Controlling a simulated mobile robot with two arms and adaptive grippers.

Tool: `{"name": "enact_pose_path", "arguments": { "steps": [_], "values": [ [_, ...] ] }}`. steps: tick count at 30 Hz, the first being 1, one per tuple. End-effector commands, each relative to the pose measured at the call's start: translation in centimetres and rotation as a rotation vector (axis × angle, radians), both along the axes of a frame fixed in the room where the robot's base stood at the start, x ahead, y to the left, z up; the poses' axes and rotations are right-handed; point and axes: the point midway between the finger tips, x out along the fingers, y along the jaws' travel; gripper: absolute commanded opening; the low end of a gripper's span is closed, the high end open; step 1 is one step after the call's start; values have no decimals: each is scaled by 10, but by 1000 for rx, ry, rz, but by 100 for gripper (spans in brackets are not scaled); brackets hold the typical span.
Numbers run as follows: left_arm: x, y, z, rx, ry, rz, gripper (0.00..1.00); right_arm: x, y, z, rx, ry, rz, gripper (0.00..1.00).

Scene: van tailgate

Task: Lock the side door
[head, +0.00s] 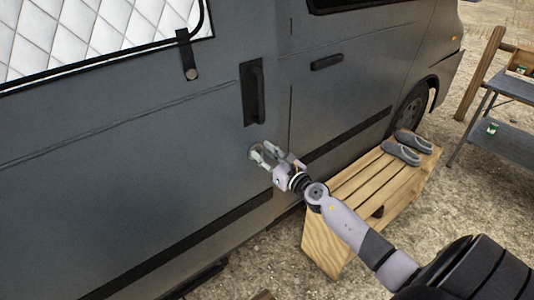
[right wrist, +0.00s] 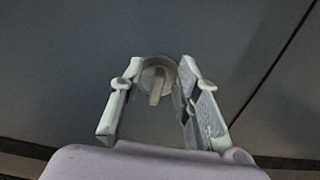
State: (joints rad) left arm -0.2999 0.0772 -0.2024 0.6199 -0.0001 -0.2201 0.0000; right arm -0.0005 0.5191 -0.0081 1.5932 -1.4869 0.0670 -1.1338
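The grey side door (head: 130,130) of the van fills the left of the head view, with a black recessed handle (head: 253,93) near its right edge. Below the handle, a small round lock with a raised key-like tab (right wrist: 157,82) sits on the door in the right wrist view. My right gripper (head: 263,153) is just below the door handle at the lock. In the right wrist view its fingers (right wrist: 152,98) are apart, one on each side of the tab; I cannot tell whether they touch it. My left gripper is not in view.
A wooden crate step (head: 355,190) with a pair of grey slippers (head: 407,147) stands beside the van, right of my right gripper. A grey folding table (head: 510,90) stands at the far right. Bare gravel (head: 470,215) lies between them.

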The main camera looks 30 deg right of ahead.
Motion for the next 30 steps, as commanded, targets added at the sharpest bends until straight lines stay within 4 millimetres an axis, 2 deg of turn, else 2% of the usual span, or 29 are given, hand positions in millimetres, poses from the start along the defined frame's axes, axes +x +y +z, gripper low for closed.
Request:
{"name": "enact_pose_path", "arguments": {
  "steps": [6,20,30],
  "values": [
    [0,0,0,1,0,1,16,0,0,0,0,0,0,30],
    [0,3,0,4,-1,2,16,0,0,0,-1,1,0,0],
    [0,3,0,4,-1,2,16,0,0,0,1,1,1,0]
  ]
}}
